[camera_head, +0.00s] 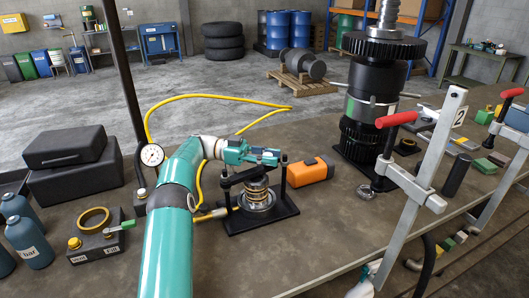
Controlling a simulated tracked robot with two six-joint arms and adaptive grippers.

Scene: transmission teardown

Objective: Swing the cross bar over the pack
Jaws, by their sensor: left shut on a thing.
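My left arm comes up from the bottom, and its teal left gripper (277,158) is over the press fixture, shut on the end of the dark cross bar (238,177). The bar lies at the height of the post tops, above the pack (257,194), a coiled spring stack in a metal ring. The pack sits on a black base plate (270,220) with a post at each side. The gripper hides the bar's far end, so I cannot tell whether it meets the right post.
An orange block (311,171) lies close right of the fixture. A yellow hose (200,97) loops behind my arm. A dial gauge (152,155) stands to the left. A tall black gear stack (372,100) and red-handled clamps (425,175) stand to the right.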

